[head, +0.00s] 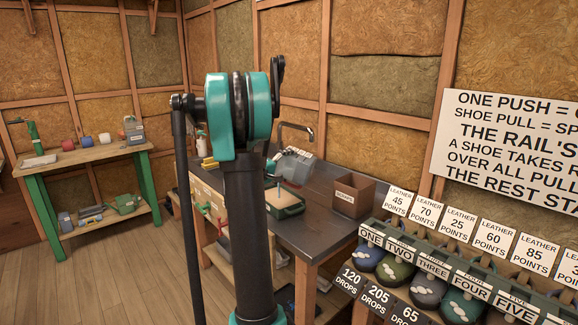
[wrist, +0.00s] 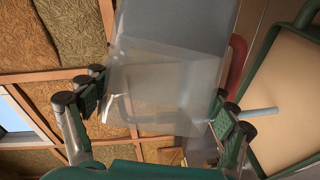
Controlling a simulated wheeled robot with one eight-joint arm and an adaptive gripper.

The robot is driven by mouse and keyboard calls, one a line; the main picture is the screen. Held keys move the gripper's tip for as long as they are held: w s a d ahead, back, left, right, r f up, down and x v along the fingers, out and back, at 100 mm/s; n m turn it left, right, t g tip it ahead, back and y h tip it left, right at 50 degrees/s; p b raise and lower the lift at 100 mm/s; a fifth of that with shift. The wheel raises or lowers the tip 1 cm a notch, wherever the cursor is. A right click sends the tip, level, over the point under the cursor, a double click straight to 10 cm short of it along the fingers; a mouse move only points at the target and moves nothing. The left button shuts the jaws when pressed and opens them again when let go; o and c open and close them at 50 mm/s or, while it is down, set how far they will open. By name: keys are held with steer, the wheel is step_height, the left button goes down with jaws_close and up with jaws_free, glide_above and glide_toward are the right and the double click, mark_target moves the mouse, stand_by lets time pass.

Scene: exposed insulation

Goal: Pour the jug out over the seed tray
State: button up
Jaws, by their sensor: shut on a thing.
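My gripper (wrist: 165,95) is shut on the jug (wrist: 165,65), a translucent grey box-like vessel between its two fingers in the wrist view. In the head view the jug (head: 296,168) looks tilted, above the seed tray (head: 301,208) and close to it. The tray has a green rim and a flat tan fill. It also shows at the right of the wrist view (wrist: 252,140). A short pale rod (wrist: 258,112) shows by the right finger, in front of the tan fill; I cannot tell whether it is a spout or a stream. My arm hides part of the bench.
The tray stands on a dark-topped bench (head: 325,220). A brown open box (head: 353,197) is to its right. A rack of numbered bags (head: 425,275) is at the lower right. A green-legged table (head: 85,155) stands at the left, with clear wooden floor before it.

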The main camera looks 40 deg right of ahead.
steer(key=shift+w+a+f+n+h, duration=0.2)
steer(key=shift+w+f+n+h, duration=0.15)
steer(key=shift+f+n, duration=0.35)
steer(key=shift+w+a+f+n+h, duration=0.15)
steer(key=shift+f+n+h, duration=0.15)
steer(key=shift+n, duration=0.3)
steer(key=shift+w+a+f+n+h, duration=0.1)
steer(key=shift+w+a+n+h, duration=0.2)
steer(key=shift+n, duration=0.4)
steer(key=shift+w+a+f+n+h, duration=0.1)
steer(key=shift+w+n+h, duration=0.2)
steer(key=shift+n, duration=0.4)
steer(key=shift+t, duration=0.3)
stand_by(3.1)
